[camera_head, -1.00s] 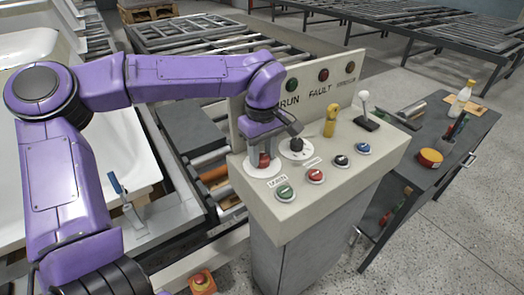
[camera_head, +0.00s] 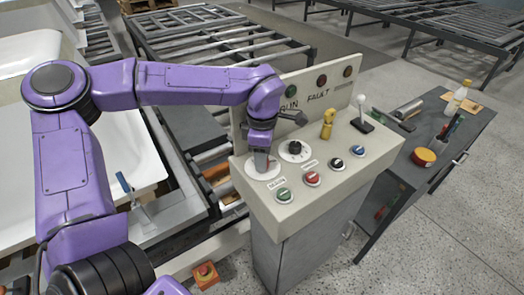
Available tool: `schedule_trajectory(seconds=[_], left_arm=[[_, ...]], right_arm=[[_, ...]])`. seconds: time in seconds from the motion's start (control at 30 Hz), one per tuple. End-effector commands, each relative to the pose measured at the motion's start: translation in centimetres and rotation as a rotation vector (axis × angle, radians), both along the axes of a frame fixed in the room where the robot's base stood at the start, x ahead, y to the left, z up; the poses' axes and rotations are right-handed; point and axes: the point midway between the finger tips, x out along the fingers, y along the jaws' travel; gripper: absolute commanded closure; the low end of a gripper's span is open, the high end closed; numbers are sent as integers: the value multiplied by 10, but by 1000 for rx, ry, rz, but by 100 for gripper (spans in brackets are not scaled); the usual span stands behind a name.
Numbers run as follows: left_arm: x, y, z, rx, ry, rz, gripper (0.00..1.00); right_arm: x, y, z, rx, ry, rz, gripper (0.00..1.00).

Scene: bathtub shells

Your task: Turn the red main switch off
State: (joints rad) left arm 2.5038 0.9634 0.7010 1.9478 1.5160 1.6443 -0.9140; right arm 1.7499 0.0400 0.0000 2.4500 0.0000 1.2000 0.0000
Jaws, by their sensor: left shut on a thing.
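The red main switch (camera_head: 262,164) sits on a round white plate (camera_head: 264,172) at the left end of the control panel's top. It is mostly hidden by my left gripper (camera_head: 261,157), which points down onto it with its fingers shut on it. The purple left arm reaches over from the left. The switch's exact angle is hard to see. My right gripper does not show.
A grey trolley (camera_head: 430,150) with tools stands right. A red stop button (camera_head: 206,273) is low at front.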

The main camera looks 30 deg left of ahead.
Motion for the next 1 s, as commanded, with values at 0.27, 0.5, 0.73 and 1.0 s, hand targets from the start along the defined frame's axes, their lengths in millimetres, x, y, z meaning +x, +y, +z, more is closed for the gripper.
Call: schedule_trajectory(seconds=[0.27, 0.5, 0.73, 1.0], left_arm=[[1, 0, 3, -1, -5, 259, 93], [2, 0, 2, -1, -6, 471, 93], [2, 0, 3, -1, -8, 627, 93], [2, 1, 3, -1, -10, 730, 93]], right_arm=[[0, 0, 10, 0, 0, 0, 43], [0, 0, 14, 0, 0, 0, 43], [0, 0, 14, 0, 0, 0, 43], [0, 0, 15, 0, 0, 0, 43]])
